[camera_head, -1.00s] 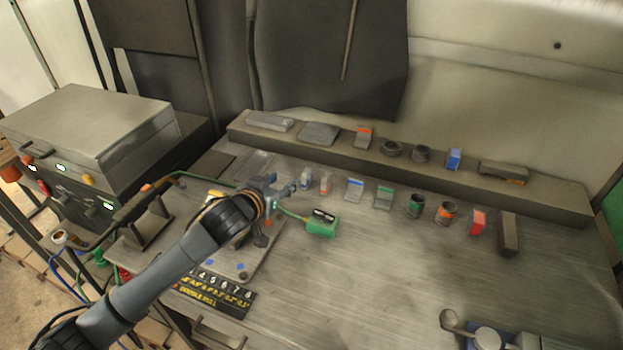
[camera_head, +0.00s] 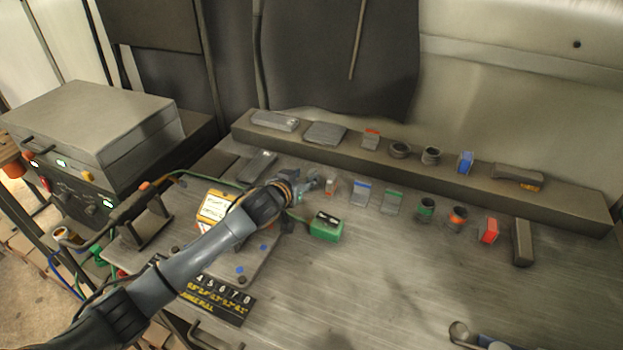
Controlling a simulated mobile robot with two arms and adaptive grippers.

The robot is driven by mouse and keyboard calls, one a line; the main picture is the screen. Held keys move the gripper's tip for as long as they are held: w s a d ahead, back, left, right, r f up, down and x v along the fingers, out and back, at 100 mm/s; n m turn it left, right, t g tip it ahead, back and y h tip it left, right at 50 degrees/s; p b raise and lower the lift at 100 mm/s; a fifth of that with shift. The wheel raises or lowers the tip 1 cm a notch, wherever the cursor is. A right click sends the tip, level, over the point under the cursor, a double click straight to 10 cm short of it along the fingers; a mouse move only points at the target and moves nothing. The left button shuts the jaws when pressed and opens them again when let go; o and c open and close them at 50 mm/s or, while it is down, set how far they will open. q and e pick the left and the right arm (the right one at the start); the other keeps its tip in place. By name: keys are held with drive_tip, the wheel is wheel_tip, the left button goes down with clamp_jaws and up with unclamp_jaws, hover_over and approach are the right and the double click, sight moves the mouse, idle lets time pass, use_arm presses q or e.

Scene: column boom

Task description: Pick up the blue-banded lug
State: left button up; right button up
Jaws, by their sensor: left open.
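My left gripper (camera_head: 308,186) reaches in from the left, low over the bench. It is open, with its fingertips at the left end of the front row of small parts. The small blue-banded lug stood at this spot in the earlier view. Now the fingers cover most or all of it, and I cannot tell whether they touch it. A similar small lug with an orange band (camera_head: 331,187) stands just right of the fingertips.
Right of these stand a blue-banded plate (camera_head: 361,193), a green-banded plate (camera_head: 392,202) and several other banded parts. A green box (camera_head: 326,227) sits in front. A raised ledge (camera_head: 335,150) with more parts runs behind. The front right bench (camera_head: 380,290) is mostly clear.

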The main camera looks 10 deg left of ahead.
sight(311, 172)
use_arm(q)
drive_tip(key=shift+w+d, duration=0.2)
drive_tip(key=shift+w, duration=0.4)
drive_tip(key=shift+p+x, duration=0.45)
drive_tip(key=shift+x, duration=1.55)
drive_tip(key=shift+f, duration=0.1)
drive_tip(key=shift+s, duration=0.1)
clamp_jaws()
